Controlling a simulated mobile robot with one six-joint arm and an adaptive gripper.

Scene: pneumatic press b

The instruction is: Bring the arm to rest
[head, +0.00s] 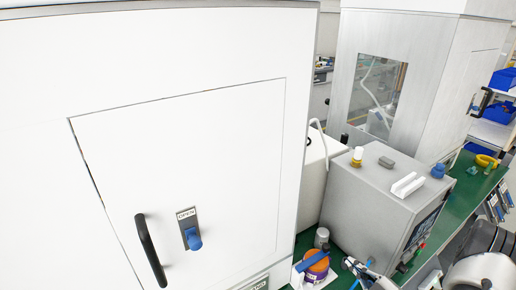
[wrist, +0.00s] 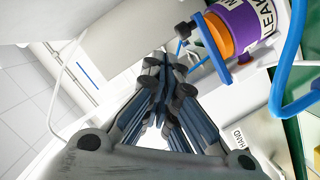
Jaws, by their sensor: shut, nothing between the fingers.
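My gripper (wrist: 166,62) shows in the wrist view with its dark, jointed fingers together and nothing between them. In front of it, to the upper right, is a purple and orange container (wrist: 256,20) with a label reading partly "LEAK". My fingers look apart from it, though the depth is hard to judge. In the head view the same container (head: 316,262) stands low in the middle, on the green bench. My arm shows only in part at the lower right there, and I cannot make out the fingertips clearly.
A large white cabinet (head: 180,60) with a black handle (head: 150,248) and blue knob (head: 194,240) fills the left. The green bench (head: 466,196) runs right. A blue tube (wrist: 288,70) curves nearby.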

